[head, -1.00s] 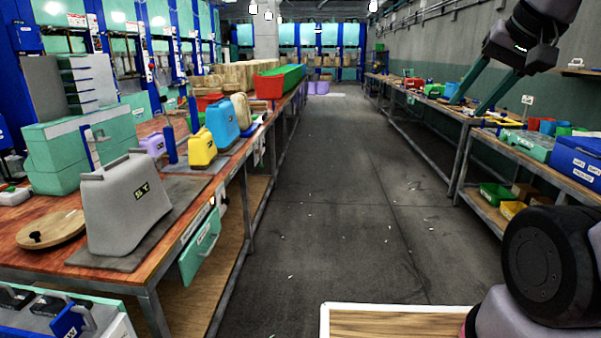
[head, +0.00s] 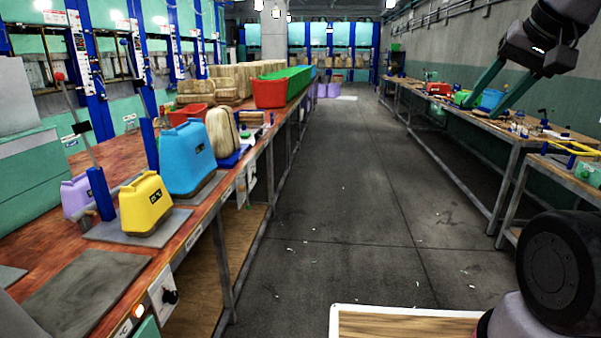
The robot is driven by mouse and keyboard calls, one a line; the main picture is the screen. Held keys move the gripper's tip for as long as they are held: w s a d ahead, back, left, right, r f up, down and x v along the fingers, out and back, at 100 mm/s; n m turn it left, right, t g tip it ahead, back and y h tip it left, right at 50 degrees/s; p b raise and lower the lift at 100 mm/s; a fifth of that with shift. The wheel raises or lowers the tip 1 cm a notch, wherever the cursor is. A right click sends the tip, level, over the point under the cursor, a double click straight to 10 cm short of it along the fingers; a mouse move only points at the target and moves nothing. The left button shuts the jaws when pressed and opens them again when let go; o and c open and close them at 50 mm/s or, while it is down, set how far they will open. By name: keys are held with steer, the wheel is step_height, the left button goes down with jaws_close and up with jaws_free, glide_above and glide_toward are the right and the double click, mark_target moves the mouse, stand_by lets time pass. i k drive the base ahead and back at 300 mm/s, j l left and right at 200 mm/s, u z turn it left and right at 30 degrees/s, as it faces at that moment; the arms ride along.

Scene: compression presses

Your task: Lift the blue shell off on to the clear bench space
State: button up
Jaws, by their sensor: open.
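The blue shell (head: 187,158) stands upright on the left bench, behind and to the right of the yellow shell (head: 146,204). It seems to rest on a brown base whose lower edge shows beneath it. A tan, wood-coloured shell (head: 222,133) stands just beyond it. My gripper (head: 481,106) is at the upper right, its two teal fingers apart with nothing between them. It is far to the right of the blue shell, held up in front of the right-hand bench.
A lilac shell (head: 76,196) and a lever with a red knob (head: 59,77) stand left of the yellow shell. A bare grey plate (head: 82,288) lies at the near left bench (head: 25,245). Red (head: 269,92) and green (head: 291,84) bins stand farther back. The aisle floor (head: 345,210) is open.

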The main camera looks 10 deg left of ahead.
mark_target(187, 156)
steer(key=i+u, duration=0.1)
steer(key=i, duration=0.65)
steer(key=i+l, duration=0.15)
steer(key=i, duration=0.6)
steer(key=i+u, duration=0.25)
steer(key=u, duration=0.15)
steer(key=i+l+u, duration=0.1)
steer(key=i+u, duration=0.25)
steer(key=i+l+u, duration=0.1)
steer(key=u, duration=0.3)
steer(key=i+u, duration=0.25)
steer(key=u, duration=0.15)
steer(key=i+l+u, duration=0.1)
steer(key=i+u, duration=0.15)
steer(key=u, duration=0.2)
steer(key=i+l+u, duration=0.2)
steer(key=u, duration=0.2)
steer(key=i+l+u, duration=0.2)
steer(key=u, duration=0.25)
